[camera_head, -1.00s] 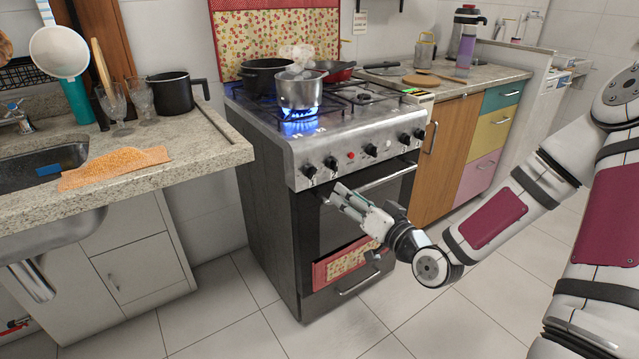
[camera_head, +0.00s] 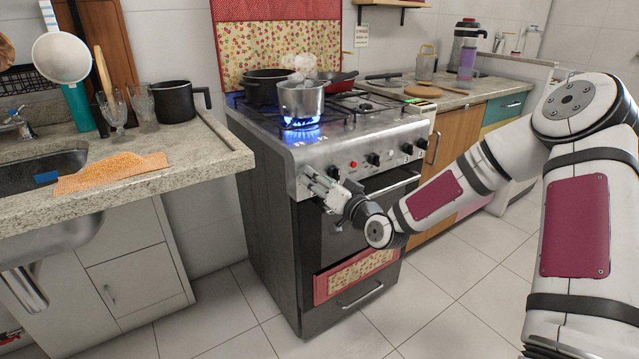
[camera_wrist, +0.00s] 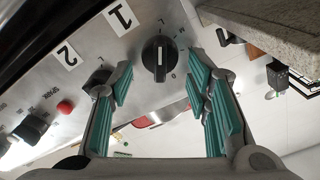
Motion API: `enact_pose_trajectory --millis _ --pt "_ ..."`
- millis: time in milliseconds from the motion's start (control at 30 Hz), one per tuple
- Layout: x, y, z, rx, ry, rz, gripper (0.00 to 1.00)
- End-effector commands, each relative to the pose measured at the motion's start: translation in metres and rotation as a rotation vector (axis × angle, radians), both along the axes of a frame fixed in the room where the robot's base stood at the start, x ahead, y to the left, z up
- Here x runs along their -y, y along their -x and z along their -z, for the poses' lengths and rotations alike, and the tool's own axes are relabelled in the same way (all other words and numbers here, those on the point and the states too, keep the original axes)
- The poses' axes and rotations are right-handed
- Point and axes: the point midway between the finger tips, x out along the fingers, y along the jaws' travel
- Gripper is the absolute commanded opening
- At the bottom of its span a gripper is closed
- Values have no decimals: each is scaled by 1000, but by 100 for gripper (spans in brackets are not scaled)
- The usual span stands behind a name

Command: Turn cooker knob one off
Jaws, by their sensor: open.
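The cooker (camera_head: 270,190) stands in the middle of the head view with a row of black knobs on its front panel. Cooker knob one (camera_wrist: 159,58) shows in the wrist view beside a "1" label (camera_wrist: 119,17). Its white mark points toward the picture's bottom. My gripper (camera_head: 311,178) is at the panel's left end in the head view and hides knob one there. In the wrist view my gripper (camera_wrist: 160,72) is open, with its green-padded fingers on either side of knob one and visible gaps between. A blue flame (camera_head: 300,124) burns under a steel pot (camera_head: 301,101).
Knob two (camera_wrist: 97,78), beside a "2" label (camera_wrist: 67,55), is close to the left finger in the wrist view. A red button (camera_wrist: 65,107) lies farther along. The granite counter (camera_head: 210,152) is left of the cooker, across a gap. Floor in front is clear.

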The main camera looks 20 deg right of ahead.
Motion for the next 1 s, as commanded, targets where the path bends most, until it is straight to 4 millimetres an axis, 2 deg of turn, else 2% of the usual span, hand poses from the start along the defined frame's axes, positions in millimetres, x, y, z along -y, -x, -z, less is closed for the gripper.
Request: enact_pose_trajectory --millis 267,467,767,1000 --pt "0 -1 0 -1 0 0 44" --pt "0 -1 0 -1 0 0 1" --pt "0 -1 0 -7 -18 0 0" --pt "2 -1 1 -42 -120 1 0"
